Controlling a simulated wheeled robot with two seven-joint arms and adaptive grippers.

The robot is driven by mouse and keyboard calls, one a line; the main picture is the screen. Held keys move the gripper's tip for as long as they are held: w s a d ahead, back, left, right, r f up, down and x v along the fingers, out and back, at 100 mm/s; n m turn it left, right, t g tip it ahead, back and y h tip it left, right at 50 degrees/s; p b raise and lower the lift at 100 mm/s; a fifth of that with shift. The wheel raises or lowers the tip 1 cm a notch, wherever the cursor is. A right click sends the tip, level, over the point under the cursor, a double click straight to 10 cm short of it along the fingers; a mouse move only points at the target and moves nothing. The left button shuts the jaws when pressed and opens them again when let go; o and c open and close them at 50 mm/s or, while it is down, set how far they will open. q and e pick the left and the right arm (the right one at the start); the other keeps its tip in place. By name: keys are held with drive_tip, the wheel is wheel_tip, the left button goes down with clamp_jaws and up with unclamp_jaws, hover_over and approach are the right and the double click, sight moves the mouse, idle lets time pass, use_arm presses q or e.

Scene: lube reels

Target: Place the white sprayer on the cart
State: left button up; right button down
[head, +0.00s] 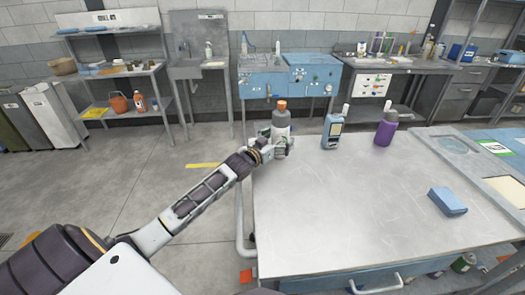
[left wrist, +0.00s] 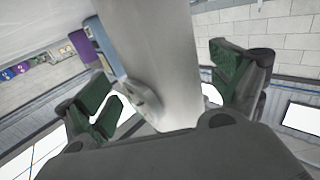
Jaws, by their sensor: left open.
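A white-grey bottle with a dark upper part and an orange cap (head: 281,118), likely the white sprayer, stands upright at the far left corner of the grey-topped cart (head: 350,205). My left gripper (head: 278,144) is at its lower part. In the left wrist view the pale bottle body (left wrist: 160,45) lies between the two green-padded fingers of my left gripper (left wrist: 165,92), which are open with gaps on both sides. The bottle's top is outside that view. My right gripper is not in view.
A blue bottle with a white nozzle (head: 333,131) and a purple bottle (head: 386,128) stand to the right along the far edge. A blue block (head: 447,202) lies at the right. The middle of the top is clear. Benches and a sink line the back wall.

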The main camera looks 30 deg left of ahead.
use_arm(q)
drive_tip(key=shift+s+a, duration=0.3)
drive_tip(key=shift+s, duration=1.45)
drive_tip(key=shift+s+a, duration=0.25)
drive_tip(key=shift+s, duration=1.5)
drive_tip(key=shift+s+a, duration=0.3)
drive_tip(key=shift+s, duration=1.45)
drive_tip(key=shift+c, duration=0.2)
